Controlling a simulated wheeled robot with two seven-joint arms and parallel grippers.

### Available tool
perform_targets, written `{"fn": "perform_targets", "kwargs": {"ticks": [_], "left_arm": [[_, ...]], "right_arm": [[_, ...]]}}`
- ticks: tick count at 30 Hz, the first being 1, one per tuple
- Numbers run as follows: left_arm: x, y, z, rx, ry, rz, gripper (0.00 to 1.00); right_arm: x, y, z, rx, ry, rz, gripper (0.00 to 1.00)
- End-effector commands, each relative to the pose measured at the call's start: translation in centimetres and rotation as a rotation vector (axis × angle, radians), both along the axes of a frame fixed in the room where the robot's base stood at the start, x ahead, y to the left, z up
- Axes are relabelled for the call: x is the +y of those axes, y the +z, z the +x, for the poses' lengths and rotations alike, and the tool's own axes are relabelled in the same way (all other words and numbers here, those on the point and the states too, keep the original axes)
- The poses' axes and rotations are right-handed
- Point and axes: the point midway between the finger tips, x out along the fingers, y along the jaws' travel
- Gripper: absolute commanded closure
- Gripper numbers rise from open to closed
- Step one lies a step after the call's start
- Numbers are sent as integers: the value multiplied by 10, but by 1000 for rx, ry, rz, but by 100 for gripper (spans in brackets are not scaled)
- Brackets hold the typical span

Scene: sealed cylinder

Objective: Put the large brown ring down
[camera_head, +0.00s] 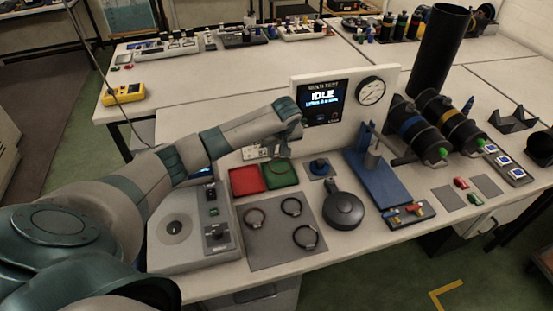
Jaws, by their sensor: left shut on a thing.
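My left gripper (292,130) is at the end of the arm reaching in from the left, pointing down in front of the panel reading IDLE. It is shut on what looks like the large brown ring (279,166), a thin brownish curve seen over the green tray (283,182). The grip is small and partly hidden by the hand, and I cannot tell whether the ring touches the tray. My right gripper is not in view.
A red tray (245,181) adjoins the green one. A control box (187,235) stands at left. A round dark-grey object (343,210) and a blue stand (378,180) are right of the mat. A gauge (371,91) is on the panel. Black cylinders (417,130) lie further right.

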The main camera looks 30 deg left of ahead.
Motion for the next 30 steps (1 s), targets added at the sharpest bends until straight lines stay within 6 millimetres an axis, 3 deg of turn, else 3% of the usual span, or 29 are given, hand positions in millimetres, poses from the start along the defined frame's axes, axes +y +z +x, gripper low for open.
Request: {"fn": "perform_targets", "kwargs": {"ticks": [5, 15, 27, 28, 30], "left_arm": [[0, -4, 0, 1, 0, 1, 100], [0, -38, -1, 1, -1, 1, 100], [0, -43, -1, 0, 0, 0, 100], [0, -43, 0, -1, 0, 1, 80], [0, -43, 0, -1, 0, 1, 64]], "right_arm": [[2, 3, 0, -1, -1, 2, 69], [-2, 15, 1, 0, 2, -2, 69], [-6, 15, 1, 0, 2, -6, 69], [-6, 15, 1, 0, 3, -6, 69], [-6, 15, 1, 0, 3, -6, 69]]}}
